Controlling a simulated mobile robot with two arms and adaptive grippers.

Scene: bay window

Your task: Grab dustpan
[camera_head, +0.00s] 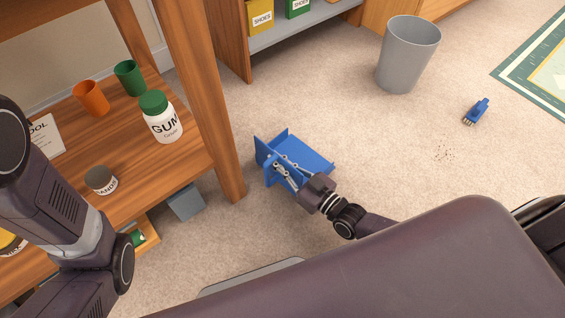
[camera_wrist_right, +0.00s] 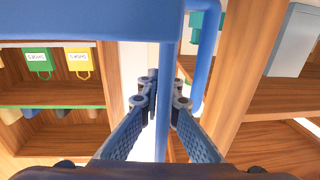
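The blue dustpan (camera_head: 312,153) is on or just above the carpet beside the wooden table leg; I cannot tell whether it touches the floor. My right gripper (camera_head: 279,170) is at its near left side, over the upright blue part. In the right wrist view, the fingers (camera_wrist_right: 163,92) close from both sides on a thin blue bar of the dustpan (camera_wrist_right: 168,60), with a wide blue panel across the top.
A wooden shelf table (camera_head: 95,160) at left carries cups (camera_head: 91,98), a gum bottle (camera_head: 162,118) and a jar. A grey bin (camera_head: 408,54) stands at the back.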

